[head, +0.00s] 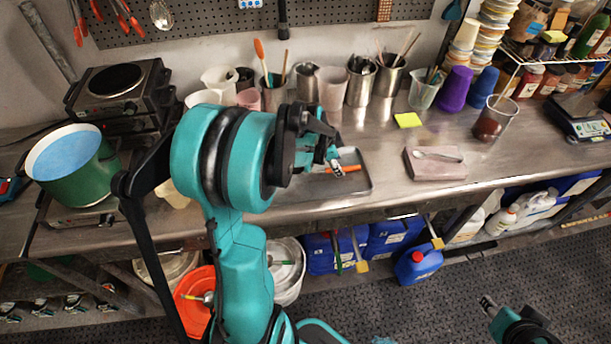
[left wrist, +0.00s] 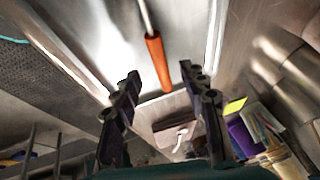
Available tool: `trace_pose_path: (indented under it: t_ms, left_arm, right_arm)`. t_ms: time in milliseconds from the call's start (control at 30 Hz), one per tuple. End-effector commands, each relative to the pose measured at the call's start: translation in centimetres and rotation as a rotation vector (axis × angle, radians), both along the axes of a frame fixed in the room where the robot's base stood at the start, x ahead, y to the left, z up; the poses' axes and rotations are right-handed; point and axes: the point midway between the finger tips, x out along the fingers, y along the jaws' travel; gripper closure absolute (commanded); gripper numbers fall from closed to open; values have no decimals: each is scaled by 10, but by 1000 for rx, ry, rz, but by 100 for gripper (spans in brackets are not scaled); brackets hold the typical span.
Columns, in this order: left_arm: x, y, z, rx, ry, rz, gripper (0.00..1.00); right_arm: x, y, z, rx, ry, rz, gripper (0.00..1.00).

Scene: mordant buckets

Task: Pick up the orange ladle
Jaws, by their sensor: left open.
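The orange ladle shows an orange handle (head: 343,169) in the head view, on a shallow grey metal tray (head: 350,187) on the bench; my arm hides part of both. In the left wrist view, the orange handle (left wrist: 157,62) with a pale metal shaft lies over the tray (left wrist: 105,45). My left gripper (head: 334,160) is over the tray, close to the handle. In the left wrist view its open fingers (left wrist: 160,74) stand on either side of the handle end, with nothing held. My right gripper (head: 487,304) is low at the right, away from the bench; its jaws are unclear.
Right of the tray is a pinkish block (head: 435,166) with a pale spoon on it, and a yellow note (head: 407,120). Metal and plastic cups (head: 361,85) stand behind. A green pot (head: 75,165) on a burner is at left. Bare bench lies around the block.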

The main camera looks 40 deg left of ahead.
Motion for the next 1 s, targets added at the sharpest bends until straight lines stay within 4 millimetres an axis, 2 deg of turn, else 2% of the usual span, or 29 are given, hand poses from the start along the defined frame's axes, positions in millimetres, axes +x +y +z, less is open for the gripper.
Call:
trace_pose_path:
  t_ms: [100,200,433,467,600,1000]
  left_arm:
    - [8,-2,-22,0,0,-1,57]
    - [13,-3,-32,0,0,-1,57]
    - [14,-3,-33,2,1,1,57]
    - [14,-3,-33,2,1,1,61]
    - [14,-3,-33,2,1,1,98]
    - [14,-4,-32,0,1,0,100]
  right_arm:
    - [0,0,-13,0,0,0,60]
    - [0,0,-17,0,0,0,60]
    - [0,0,-16,0,0,0,60]
    - [0,0,-16,0,0,0,60]
    - [0,0,-16,0,0,0,60]
    - [0,0,-15,0,0,0,60]
